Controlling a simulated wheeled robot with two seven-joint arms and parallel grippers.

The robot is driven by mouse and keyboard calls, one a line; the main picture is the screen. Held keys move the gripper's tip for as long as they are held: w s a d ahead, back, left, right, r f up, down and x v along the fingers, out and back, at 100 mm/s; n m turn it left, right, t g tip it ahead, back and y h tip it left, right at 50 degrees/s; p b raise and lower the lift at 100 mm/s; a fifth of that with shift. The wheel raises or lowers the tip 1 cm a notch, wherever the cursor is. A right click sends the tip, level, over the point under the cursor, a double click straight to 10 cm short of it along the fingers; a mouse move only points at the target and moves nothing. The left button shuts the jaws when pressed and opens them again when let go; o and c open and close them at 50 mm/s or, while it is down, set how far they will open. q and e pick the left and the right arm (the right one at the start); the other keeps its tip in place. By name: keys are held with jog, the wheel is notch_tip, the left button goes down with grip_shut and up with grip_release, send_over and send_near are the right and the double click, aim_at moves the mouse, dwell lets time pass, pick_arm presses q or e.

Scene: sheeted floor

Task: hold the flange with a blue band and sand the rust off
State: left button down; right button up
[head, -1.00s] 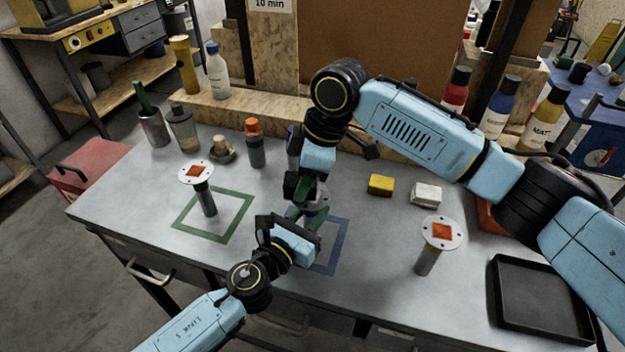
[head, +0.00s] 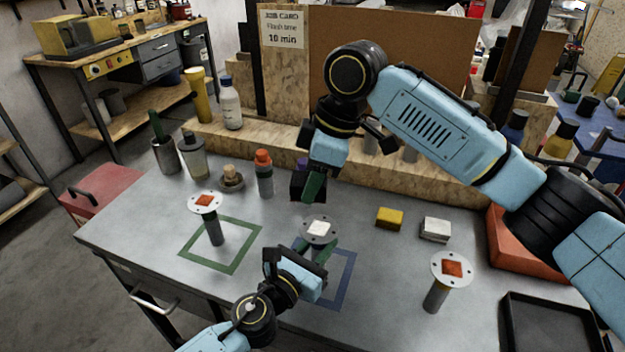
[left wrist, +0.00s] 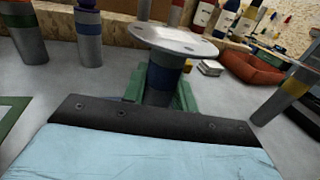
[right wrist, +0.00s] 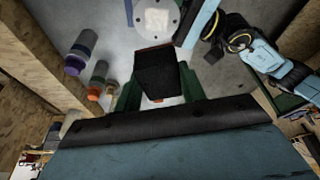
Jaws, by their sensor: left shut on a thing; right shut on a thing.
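The blue-banded flange (head: 307,231) stands upright in my left gripper (head: 315,252), at the blue square outline. Its disc top carries a pale, whitish patch with no rust colour visible. The left wrist view shows its blue band (left wrist: 163,78) between the green fingers. My right gripper (head: 312,188) is shut on a dark sanding block (right wrist: 157,72), held above and behind the flange, apart from it. Two other flanges show orange rust patches: one by the green square (head: 213,232) and one at the right (head: 437,296), which has a yellow band in the left wrist view (left wrist: 297,86).
A yellow block (head: 390,218) and a white block (head: 436,229) lie right of the flange. A black tray (head: 510,340) is at the front right, a red bin (head: 505,250) behind it. Several bottles and cups, including an orange-capped bottle (head: 264,175), stand along the back left.

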pick_arm(q)
jog(key=c, duration=1)
grip_release()
jog(key=shift+c, duration=0.2)
jog(key=shift+s+a+f, duration=0.1)
jog(key=shift+s+a, duration=0.1)
jog(key=shift+s, duration=0.1)
jog(key=v, duration=1.1)
jog(key=shift+s, duration=0.15)
